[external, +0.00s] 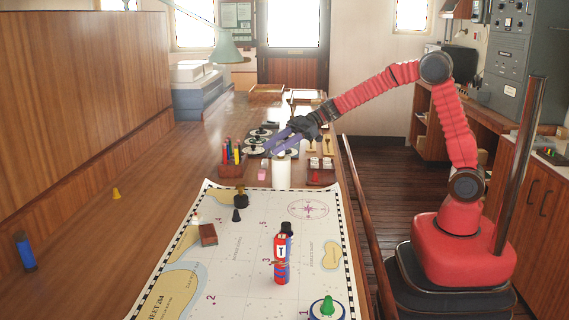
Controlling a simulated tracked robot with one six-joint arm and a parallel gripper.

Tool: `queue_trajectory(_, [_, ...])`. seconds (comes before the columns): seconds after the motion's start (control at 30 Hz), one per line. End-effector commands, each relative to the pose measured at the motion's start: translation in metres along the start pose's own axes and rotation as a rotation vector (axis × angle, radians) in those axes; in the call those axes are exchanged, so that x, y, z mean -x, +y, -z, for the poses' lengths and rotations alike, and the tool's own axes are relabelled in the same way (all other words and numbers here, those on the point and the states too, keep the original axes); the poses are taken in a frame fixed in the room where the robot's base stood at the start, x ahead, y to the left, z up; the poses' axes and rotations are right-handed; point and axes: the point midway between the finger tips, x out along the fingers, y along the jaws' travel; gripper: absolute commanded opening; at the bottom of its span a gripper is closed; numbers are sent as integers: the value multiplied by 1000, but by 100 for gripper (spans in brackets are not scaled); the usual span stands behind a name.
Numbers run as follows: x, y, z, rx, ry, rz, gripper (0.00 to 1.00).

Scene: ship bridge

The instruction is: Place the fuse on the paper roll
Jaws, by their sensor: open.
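The paper roll (282,173) is a white upright cylinder on the wooden table, just beyond the far edge of the chart. My gripper (276,145) has purple fingers and is open. It reaches in from the right, and its fingers are over or just behind the top of the paper roll in the picture. I cannot tell whether they touch it. I cannot make out a fuse for sure; something small at the top of the roll is partly hidden by the fingers.
A chart (240,280) covers the near table. On it stand a red can (281,258), a dark red block (208,234), a black piece (240,197) and a green-topped piece (327,306). A pen holder (233,164) stands left of the roll. The left tabletop is mostly clear.

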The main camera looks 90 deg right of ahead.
Motion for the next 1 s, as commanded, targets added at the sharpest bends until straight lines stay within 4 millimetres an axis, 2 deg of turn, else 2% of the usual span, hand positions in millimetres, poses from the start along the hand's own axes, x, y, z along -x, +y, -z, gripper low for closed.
queue_trajectory(0.4, [72, 1, 0, 1, 1, -3, 43])
queue_trajectory(0.53, [90, 1, 0, 0, 0, -2, 43])
queue_trajectory(0.7, [102, 0, 0, -2, 1, 0, 43])
queue_trajectory(1.0, [103, 0, 0, -1, 0, 1, 43])
